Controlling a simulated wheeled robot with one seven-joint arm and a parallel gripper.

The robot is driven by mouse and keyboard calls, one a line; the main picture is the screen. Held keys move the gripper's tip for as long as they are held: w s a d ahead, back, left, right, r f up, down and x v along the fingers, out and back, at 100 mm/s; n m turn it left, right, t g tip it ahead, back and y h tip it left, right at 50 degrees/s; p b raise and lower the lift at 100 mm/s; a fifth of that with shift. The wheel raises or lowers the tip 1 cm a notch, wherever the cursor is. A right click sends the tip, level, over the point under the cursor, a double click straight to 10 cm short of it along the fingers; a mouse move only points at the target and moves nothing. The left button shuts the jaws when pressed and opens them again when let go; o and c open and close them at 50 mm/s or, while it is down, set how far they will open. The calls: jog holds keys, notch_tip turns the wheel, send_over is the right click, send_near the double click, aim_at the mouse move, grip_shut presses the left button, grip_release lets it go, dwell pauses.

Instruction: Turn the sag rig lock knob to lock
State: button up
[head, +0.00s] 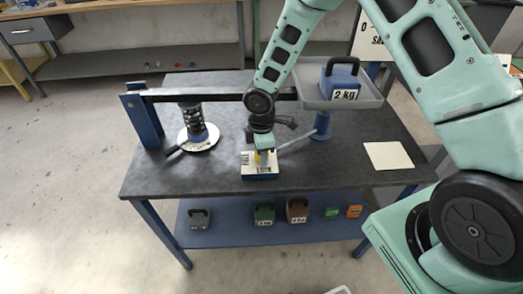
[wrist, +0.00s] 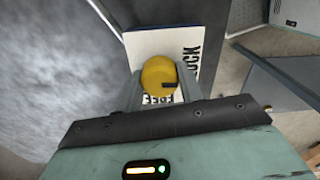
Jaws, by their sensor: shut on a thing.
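The lock knob is a round yellow knob (wrist: 157,72) in the wrist view, with a short dark mark at its lower right. It sits on a white plate (wrist: 150,42) lettered LOCK on the right and FREE at the near edge. The knob's white and blue block (head: 260,172) stands near the front edge of the dark table in the head view. My gripper (head: 262,157) points down over the block. Its fingers (wrist: 159,84) are on both sides of the knob and shut on it. Most of the knob is hidden in the head view.
A spring on a round plate (head: 211,139) stands at left, under a dark beam (head: 220,94) from a blue post (head: 142,118). A grey tray (head: 350,104) holds a 2 kg weight (head: 340,80) at right. Several weights sit on the lower shelf (head: 230,228). A pale sheet (head: 388,156) lies right.

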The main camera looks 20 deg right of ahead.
jog(key=shift+n, duration=0.3)
dwell(0.4)
jog(key=o, duration=1)
jog(key=shift+r, duration=0.15)
notch_tip(320, 180, up, 17)
jog(key=shift+r, duration=0.1)
jog(key=s+a+r+m, duration=0.2)
jog(key=s+m, duration=0.1)
jog(key=s, duration=0.6)
jog(key=s+a+r+m, duration=0.2)
jog(key=s+r+m, duration=0.1)
jog(key=s, duration=0.6)
jog(key=s+a+r+m, duration=0.2)
jog(key=s+m, duration=0.1)
jog(key=s, duration=0.6)
jog(key=shift+a+r+y, duration=0.1)
jog(key=shift+r+y, duration=0.05)
jog(key=shift+y, duration=0.15)
